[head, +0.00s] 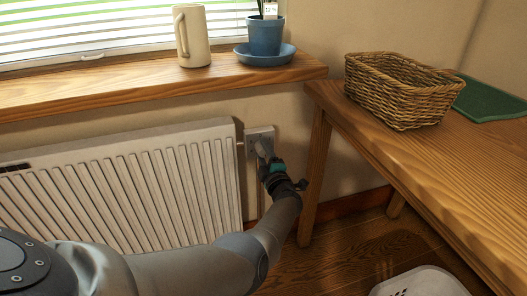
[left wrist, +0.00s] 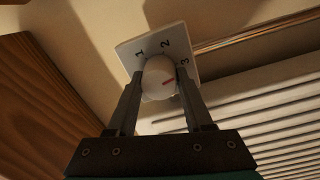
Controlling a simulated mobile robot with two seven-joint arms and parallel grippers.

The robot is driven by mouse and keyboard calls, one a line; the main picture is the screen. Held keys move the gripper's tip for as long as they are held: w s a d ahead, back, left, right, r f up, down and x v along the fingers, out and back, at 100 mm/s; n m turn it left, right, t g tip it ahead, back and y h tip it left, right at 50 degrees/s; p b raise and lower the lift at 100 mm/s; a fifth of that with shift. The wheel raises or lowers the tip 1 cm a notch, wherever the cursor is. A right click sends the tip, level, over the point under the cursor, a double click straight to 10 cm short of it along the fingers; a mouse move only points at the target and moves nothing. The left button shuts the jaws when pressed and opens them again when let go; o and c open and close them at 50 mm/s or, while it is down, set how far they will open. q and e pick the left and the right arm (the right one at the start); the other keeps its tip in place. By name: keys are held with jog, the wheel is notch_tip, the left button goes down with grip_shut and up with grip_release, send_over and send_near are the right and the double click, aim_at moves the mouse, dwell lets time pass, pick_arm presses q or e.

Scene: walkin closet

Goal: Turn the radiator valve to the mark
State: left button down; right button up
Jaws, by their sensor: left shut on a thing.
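The radiator valve is a white rounded knob (left wrist: 158,74) on a pale square plate (left wrist: 178,40) marked 1, 2 and 3. A short red line shows on the knob, on the side toward the 3; I cannot tell exactly where it points. My left gripper (left wrist: 160,78) is shut on the knob, one finger on each side. In the head view the plate (head: 262,133) is on the wall just right of the white radiator (head: 120,185), and my left gripper (head: 264,160) reaches up to it, partly hiding the knob. My right gripper is not in view.
A wooden sill (head: 130,89) above holds a cream mug (head: 193,38) and a blue pot (head: 265,36) on a saucer. A wooden table (head: 460,150) with a wicker basket (head: 395,92) and green cloth (head: 490,98) stands close on the right. A white object (head: 420,282) is at lower right.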

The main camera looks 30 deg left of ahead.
pick_arm(q)
jog(key=m, duration=0.4)
jog(key=shift+m+p, duration=0.4)
jog(key=m, duration=0.3)
jog(key=shift+r+m+p, duration=0.1)
jog(key=shift+m+p, duration=0.25)
jog(key=shift+m, duration=0.05)
jog(key=m, duration=0.4)
jog(key=shift+m+h+p, duration=0.3)
jog(key=m, duration=0.4)
jog(key=shift+d+m, duration=0.1)
jog(key=shift+m, duration=0.2)
jog(key=m, duration=0.5)
jog(key=shift+w+p, duration=0.1)
jog(key=shift+p, duration=0.25)
jog(key=shift+m, duration=1.8)
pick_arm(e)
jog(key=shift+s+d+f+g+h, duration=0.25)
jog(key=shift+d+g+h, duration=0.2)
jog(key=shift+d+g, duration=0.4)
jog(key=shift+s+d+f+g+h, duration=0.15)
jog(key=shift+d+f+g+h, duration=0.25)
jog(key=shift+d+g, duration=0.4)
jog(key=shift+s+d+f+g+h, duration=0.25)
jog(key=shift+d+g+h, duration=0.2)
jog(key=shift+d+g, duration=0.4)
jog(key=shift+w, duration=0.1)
